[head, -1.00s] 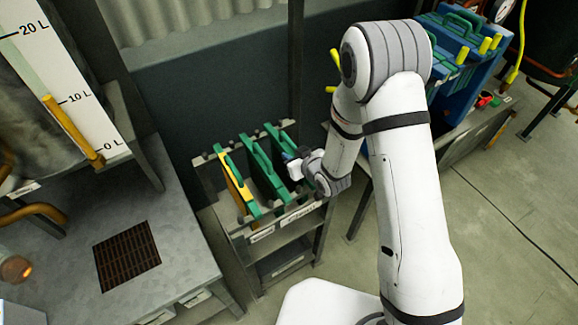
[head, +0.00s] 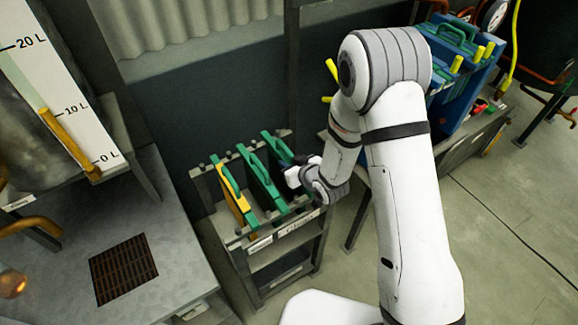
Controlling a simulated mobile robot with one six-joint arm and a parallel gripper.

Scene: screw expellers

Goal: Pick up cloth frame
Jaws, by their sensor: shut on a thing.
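Several cloth frames stand upright side by side in a grey metal rack (head: 240,234). One is yellow with a green handle (head: 233,190). To its right is a green frame (head: 258,176), and at the right end is another green frame (head: 274,147). My gripper (head: 291,172) reaches in from the right and is shut on the right-hand green frame. My gripper's wrist hides much of that frame and the grip itself. The frame still appears to be within the rack; I cannot tell whether it is lifted.
A metal bench with a dark grate (head: 123,269) stands left of the rack, below a litre scale (head: 65,105). A bench with a blue press (head: 462,85) and yellow handles is at the right. A dark post (head: 291,70) rises behind the rack. Open floor (head: 515,235) lies at right.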

